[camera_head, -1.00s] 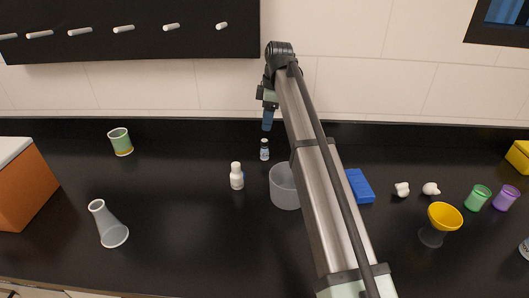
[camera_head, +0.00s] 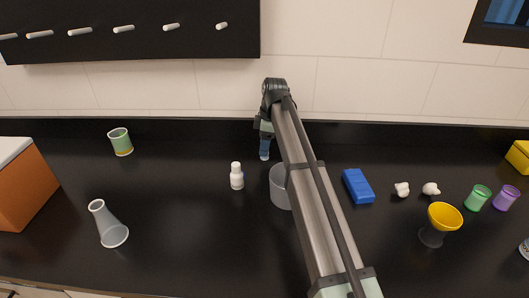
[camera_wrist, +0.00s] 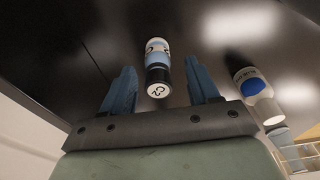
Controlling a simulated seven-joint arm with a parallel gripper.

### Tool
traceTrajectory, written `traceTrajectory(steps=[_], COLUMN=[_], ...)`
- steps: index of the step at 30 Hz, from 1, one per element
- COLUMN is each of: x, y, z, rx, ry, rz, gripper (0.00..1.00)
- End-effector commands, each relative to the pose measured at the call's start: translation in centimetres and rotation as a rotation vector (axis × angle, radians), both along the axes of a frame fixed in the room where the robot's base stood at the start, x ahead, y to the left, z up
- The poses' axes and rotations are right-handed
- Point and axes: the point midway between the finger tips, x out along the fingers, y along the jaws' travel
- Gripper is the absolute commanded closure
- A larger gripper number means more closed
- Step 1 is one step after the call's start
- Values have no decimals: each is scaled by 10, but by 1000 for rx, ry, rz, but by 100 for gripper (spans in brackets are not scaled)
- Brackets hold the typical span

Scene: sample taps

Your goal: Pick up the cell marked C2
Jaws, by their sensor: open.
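The cell marked C2 (camera_wrist: 157,73) is a small vial with a dark cap and a white top disc reading "C2", and a blue and white body. In the wrist view it stands between the two blue fingers of my gripper (camera_wrist: 160,68), with a gap on each side. My gripper is open and the fingers do not appear to touch it. In the head view my gripper (camera_head: 264,155) is low over the back of the counter, and it hides the cell there.
A white bottle (camera_head: 237,176) stands left of my gripper and a grey cup (camera_head: 280,187) right, partly behind my arm. A blue block (camera_head: 358,186) lies farther right.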

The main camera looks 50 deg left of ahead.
Motion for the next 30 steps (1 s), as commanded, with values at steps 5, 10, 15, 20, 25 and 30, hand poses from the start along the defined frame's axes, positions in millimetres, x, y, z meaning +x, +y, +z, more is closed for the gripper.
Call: traceTrajectory(steps=[5,10,15,20,25,30], x=[-1,-1,-1,-1,-1,-1], y=[2,3,3,3,3,3], z=[-24,-29,-28,-28,-28,-28], rx=[-1,1,1,1,1,1], ry=[1,-1,-1,-1,-1,-1], rz=[0,0,0,0,0,0], gripper=[40,40,45,60,76,93])
